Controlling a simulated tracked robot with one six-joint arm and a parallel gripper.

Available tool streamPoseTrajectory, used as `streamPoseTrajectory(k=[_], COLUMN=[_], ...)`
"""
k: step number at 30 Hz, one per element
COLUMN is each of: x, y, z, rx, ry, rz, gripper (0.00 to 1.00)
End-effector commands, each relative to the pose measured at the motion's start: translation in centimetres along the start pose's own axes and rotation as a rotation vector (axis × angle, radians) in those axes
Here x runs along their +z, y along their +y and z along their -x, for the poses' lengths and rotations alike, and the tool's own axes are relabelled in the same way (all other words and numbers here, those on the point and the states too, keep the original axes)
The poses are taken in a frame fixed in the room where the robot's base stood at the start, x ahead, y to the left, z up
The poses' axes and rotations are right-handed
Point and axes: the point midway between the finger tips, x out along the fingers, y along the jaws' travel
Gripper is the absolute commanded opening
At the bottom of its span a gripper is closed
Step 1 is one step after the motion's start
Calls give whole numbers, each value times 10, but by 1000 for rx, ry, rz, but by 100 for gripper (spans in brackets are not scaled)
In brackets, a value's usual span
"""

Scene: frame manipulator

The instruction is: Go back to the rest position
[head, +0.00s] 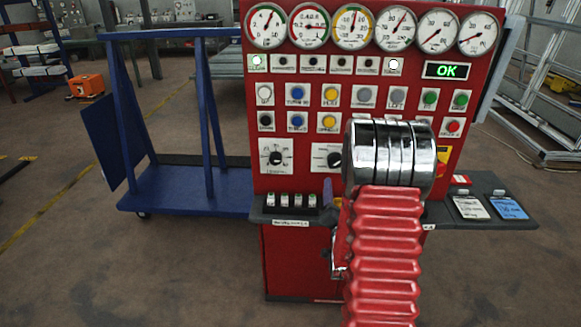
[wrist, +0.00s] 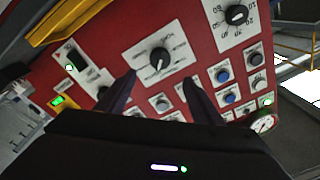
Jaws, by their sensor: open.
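My gripper (wrist: 160,88) shows in the wrist view with its two dark fingers spread apart and nothing between them. The red control panel (wrist: 120,58) fills the space ahead and looks tilted. A black rotary knob (wrist: 160,60) on a white plate appears just beyond and between the fingertips; I cannot tell the exact gap. In the head view the panel (head: 300,215) stands upright, and my red ribbed arm with its chrome joint covers its lower right part.
Round gauges (head: 352,26) line the panel's top, above a green "OK" display (head: 447,71) and rows of buttons. A grey shelf (head: 500,217) with two clipboards juts out at right. A blue cart (head: 185,188) stands left. The floor at front left is clear.

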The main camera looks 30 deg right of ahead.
Motion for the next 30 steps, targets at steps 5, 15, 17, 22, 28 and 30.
streamPoseTrajectory(k=[5,15,17,22,28,30], x=[0,39,54,87,108,113], y=[0,33,45,73,80,77], z=[0,6,12,34,62,73], rx=[0,123,167,278,360,378], ry=[0,-163,-227,-407,-598,-663], rz=[1,98,123,192,268,294], gripper=[61,61,61,61,61,61])
